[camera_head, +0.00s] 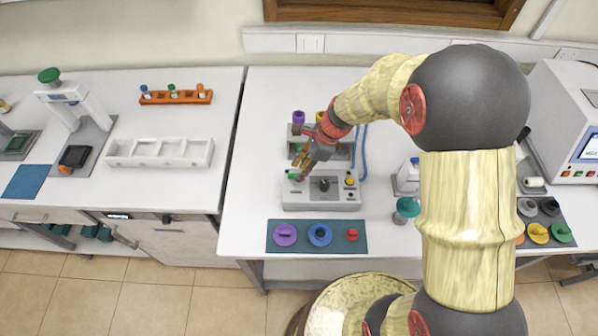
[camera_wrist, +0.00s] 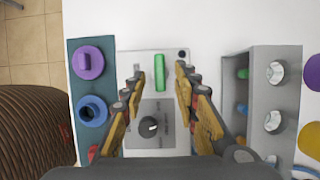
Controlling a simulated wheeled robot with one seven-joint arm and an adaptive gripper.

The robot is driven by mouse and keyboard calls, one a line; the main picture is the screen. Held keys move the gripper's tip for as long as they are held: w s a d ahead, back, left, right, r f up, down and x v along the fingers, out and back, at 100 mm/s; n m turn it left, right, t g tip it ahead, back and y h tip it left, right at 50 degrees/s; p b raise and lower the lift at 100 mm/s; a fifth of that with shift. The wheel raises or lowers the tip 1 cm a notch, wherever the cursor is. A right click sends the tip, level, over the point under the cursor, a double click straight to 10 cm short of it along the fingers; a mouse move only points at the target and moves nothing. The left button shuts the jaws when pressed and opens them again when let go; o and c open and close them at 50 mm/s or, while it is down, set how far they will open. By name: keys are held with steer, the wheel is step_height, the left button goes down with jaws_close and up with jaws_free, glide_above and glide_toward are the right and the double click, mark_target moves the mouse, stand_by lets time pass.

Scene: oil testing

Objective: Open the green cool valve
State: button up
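The green valve (camera_head: 293,176) is a small green handle at the left end of the white control box (camera_head: 322,205). In the wrist view the green valve (camera_wrist: 160,73) is a slim upright bar on the box's pale top. My gripper (camera_head: 300,163) is over the left part of the box, close to the valve. In the wrist view my gripper (camera_wrist: 160,75) is open, with one finger on each side of the green bar and visible gaps between. I cannot tell how far above the valve the fingertips are.
A black knob (camera_wrist: 148,127) sits on the box beside the valve. A teal mat (camera_head: 357,238) with purple, blue and red parts lies in front. A grey rack (camera_wrist: 262,150) with coloured parts stands behind the box. Free white table lies left of the box.

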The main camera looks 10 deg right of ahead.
steer(key=shift+x, duration=0.9)
steer(key=shift+c, duration=1.4)
jaws_close()
